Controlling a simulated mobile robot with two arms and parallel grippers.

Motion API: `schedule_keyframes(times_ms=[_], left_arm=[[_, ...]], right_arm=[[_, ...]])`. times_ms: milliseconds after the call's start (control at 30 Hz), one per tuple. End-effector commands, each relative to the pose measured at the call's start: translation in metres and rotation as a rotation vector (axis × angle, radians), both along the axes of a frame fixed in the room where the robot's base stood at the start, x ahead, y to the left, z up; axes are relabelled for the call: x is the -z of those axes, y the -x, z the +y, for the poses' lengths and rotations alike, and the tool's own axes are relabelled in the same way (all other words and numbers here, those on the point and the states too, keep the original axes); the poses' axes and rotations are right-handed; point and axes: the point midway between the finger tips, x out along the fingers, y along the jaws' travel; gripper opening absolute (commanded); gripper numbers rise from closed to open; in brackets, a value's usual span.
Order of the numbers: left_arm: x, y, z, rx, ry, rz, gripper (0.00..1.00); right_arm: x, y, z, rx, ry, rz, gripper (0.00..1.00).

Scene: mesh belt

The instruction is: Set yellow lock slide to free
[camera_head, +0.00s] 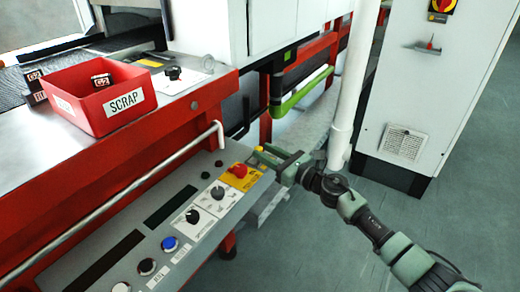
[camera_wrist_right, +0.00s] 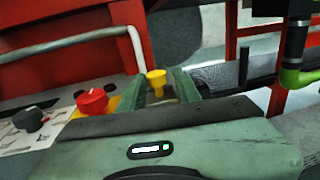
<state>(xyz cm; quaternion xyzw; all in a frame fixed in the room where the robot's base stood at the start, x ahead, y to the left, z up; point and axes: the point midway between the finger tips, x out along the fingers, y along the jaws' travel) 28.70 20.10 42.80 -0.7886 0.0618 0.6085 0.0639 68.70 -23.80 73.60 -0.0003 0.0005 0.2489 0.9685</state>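The yellow lock slide (camera_wrist_right: 156,82) shows as a small yellow knob in the wrist view, beyond the red mushroom button. In the head view a small yellow piece (camera_head: 259,149) shows at the far right end of the control panel, partly hidden by my gripper. My right gripper (camera_head: 270,157) reaches in from the right at that end. In the wrist view its green fingers (camera_wrist_right: 160,90) are apart, one on each side of the yellow knob. I cannot tell whether they touch it. Any free or locked marking is hidden. My left gripper is out of view.
The control panel (camera_head: 130,243) carries a red mushroom button (camera_head: 239,170) close to the gripper, black selector knobs and a blue button (camera_head: 169,243). A white handrail (camera_head: 145,187) runs behind it. A red SCRAP bin (camera_head: 98,97) stands on the table. A white pipe (camera_head: 352,85) rises behind my wrist.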

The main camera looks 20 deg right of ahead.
Motion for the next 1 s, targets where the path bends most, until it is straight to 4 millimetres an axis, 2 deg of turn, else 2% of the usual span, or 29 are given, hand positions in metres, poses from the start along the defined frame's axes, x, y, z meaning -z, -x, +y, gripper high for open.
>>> schedule_keyframes(times_ms=[133,300,867,967,1000], left_arm=[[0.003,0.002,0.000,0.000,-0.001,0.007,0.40],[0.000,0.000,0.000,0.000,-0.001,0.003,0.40],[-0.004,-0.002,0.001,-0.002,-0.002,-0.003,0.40],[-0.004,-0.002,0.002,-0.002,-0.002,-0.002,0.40],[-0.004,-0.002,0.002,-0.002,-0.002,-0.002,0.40]], right_arm=[[0.002,0.024,-0.014,0.001,0.002,0.002,0.32],[0.001,0.039,-0.023,0.002,0.002,0.001,0.32],[0.000,0.043,-0.024,0.003,-0.006,0.002,0.32],[0.005,0.045,-0.023,0.037,-0.095,0.033,0.32],[0.008,0.047,-0.023,0.067,-0.175,0.060,0.32]])
